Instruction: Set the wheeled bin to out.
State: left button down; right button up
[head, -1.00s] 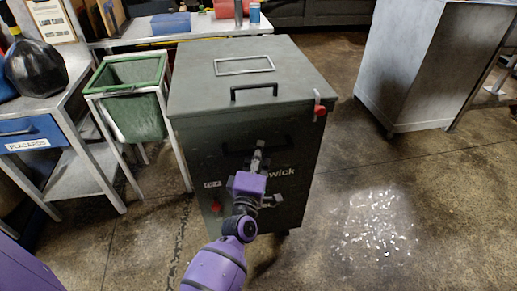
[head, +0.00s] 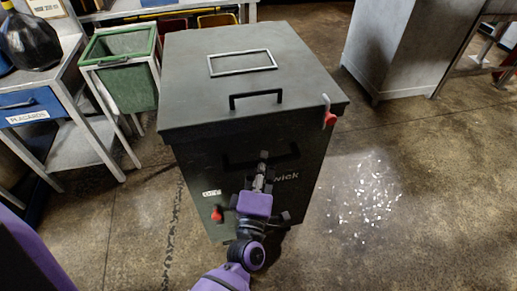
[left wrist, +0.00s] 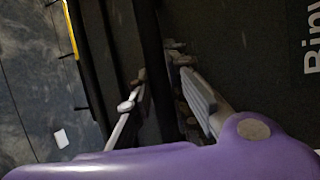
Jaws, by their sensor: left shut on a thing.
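The wheeled bin (head: 190,160) is a tall dark green box with a flat lid, standing upright on the floor in the middle of the head view. Pale lettering ending in "wick" is on its front, and part of it shows in the left wrist view (left wrist: 313,50). A dark bar handle (head: 258,160) crosses its front below the lid. My left gripper (head: 263,165) is at this handle. In the left wrist view the dark bar (left wrist: 153,70) runs between the fingers, and the gripper is shut on it. My right gripper is not in view.
A green bin in a grey frame (head: 97,60) and a bench with a blue drawer (head: 27,107) stand to the left. A grey cabinet (head: 400,50) stands at the back right. Pale scraps (head: 368,200) lie on open floor to the right. A bench is behind.

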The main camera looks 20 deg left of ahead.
pick_arm(q)
jog(key=shift+s+d, duration=0.4)
jog(key=shift+s, duration=0.15)
jog(key=c, duration=1.6)
grip_release()
jog(key=shift+c, duration=0.2)
jog(key=v, duration=1.2)
jog(key=shift+f, duration=0.1)
